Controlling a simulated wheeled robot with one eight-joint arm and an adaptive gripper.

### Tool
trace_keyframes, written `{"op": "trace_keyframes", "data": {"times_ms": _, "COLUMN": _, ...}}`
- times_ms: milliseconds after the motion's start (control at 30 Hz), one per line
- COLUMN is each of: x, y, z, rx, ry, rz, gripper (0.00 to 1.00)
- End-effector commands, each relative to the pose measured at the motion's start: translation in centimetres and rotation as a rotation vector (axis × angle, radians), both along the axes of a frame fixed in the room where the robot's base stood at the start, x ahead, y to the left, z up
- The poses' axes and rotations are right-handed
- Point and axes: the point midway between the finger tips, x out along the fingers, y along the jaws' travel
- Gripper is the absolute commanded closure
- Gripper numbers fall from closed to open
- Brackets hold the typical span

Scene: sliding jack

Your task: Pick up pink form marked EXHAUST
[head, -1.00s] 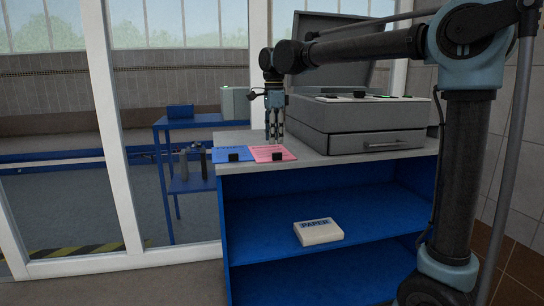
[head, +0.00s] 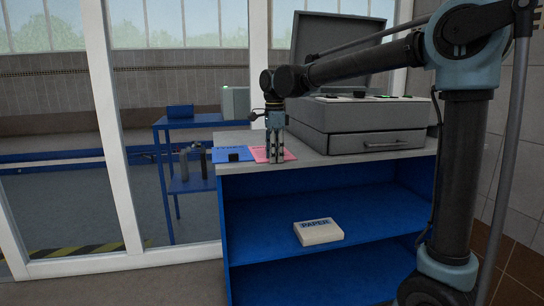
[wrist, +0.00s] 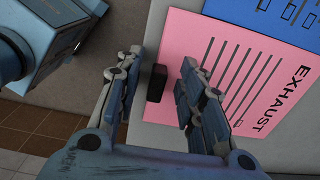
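The pink form marked EXHAUST (wrist: 232,75) lies flat on the grey counter top; in the head view it (head: 288,155) is partly hidden by my gripper (head: 275,157). A small black block (wrist: 157,82) sits at the form's edge. In the wrist view my gripper (wrist: 159,66) is open, one finger on each side of the black block, with visible gaps. The right finger covers part of the form. I cannot tell whether the fingertips touch the form or the counter.
A blue form (head: 229,150) with its own black block (head: 233,157) lies beside the pink one. A grey machine with a raised lid (head: 360,115) stands right of them on the cabinet. A PAPER pack (head: 318,233) lies on the blue shelf (head: 270,250) below.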

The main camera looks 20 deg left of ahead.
Motion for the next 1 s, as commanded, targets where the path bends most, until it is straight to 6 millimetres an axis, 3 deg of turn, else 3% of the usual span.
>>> {"op": "trace_keyframes", "data": {"times_ms": 33, "x": 0.0, "y": 0.0, "z": 0.0, "rx": 0.000, "ry": 0.000, "rz": 0.000, "gripper": 0.79}}
{"op": "trace_keyframes", "data": {"times_ms": 133, "x": 0.0, "y": 0.0, "z": 0.0, "rx": 0.000, "ry": 0.000, "rz": 0.000, "gripper": 1.00}}
{"op": "trace_keyframes", "data": {"times_ms": 567, "x": 0.0, "y": 0.0, "z": 0.4, "rx": 0.000, "ry": 0.000, "rz": 0.000, "gripper": 1.00}}
{"op": "trace_keyframes", "data": {"times_ms": 733, "x": 0.0, "y": 0.0, "z": 2.3, "rx": 0.000, "ry": 0.000, "rz": 0.000, "gripper": 1.00}}
{"op": "trace_keyframes", "data": {"times_ms": 1000, "x": 0.0, "y": 0.0, "z": 7.1, "rx": 0.000, "ry": 0.000, "rz": 0.000, "gripper": 1.00}}
